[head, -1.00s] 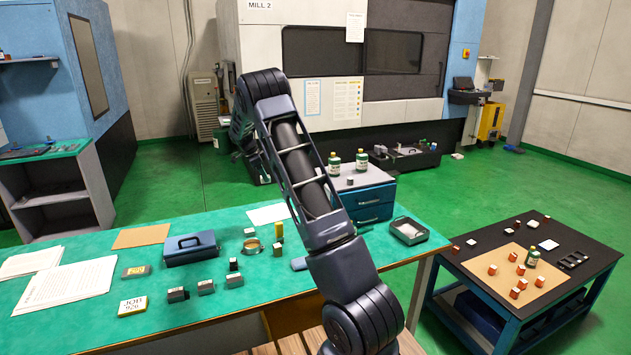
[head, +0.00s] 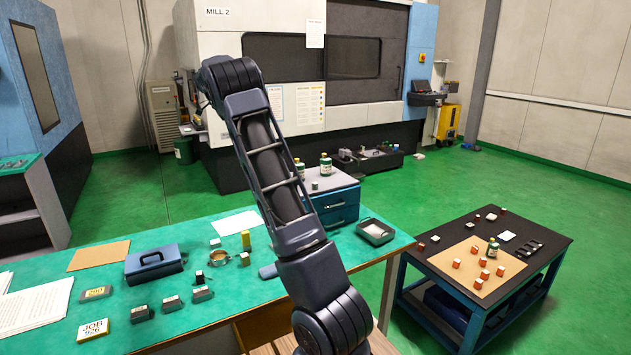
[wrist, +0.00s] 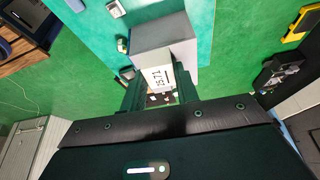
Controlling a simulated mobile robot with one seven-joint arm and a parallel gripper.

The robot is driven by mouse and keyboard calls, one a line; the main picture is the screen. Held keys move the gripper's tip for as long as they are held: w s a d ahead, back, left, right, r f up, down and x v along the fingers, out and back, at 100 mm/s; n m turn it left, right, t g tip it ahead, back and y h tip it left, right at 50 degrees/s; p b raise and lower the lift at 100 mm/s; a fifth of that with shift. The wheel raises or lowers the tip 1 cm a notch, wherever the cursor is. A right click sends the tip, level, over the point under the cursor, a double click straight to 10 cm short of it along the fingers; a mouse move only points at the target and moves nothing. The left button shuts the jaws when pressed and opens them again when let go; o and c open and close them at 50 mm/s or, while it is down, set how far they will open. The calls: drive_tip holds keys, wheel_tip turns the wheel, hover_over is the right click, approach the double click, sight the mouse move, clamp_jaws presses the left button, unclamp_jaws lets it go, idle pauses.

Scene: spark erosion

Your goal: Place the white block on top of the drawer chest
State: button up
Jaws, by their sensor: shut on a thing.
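My gripper (wrist: 158,98) shows at the middle of the wrist view, its two dark fingers shut on a white block (wrist: 158,74) with dark print on its face. A larger pale grey surface lies directly beyond that face; I cannot tell whether it is part of the block. The drawer chest (head: 338,210), with blue drawers and a grey top, stands at the back right of the green bench in the head view. Two green bottles (head: 326,165) and a small dark item (head: 315,187) are on its top. In the head view my arm extends up and left, and the held block is not clear.
The green bench (head: 215,300) carries a blue box (head: 153,263), several small blocks, papers and a brass ring (head: 222,258). A grey tray (head: 375,232) sits right of the chest. A black side table (head: 440,240) with red-and-white blocks stands further right.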

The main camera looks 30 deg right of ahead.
drive_tip(key=s+d, duration=0.3)
drive_tip(key=d, duration=2)
hover_over(340, 181)
drive_tip(key=a, duration=0.1)
wheel_tip(340, 181, down, 4)
drive_tip(key=shift+n, duration=0.4)
drive_tip(key=f, duration=2.1)
drive_tip(key=shift+a, duration=0.2)
drive_tip(key=o, duration=1.1)
drive_tip(key=shift+f, duration=0.1)
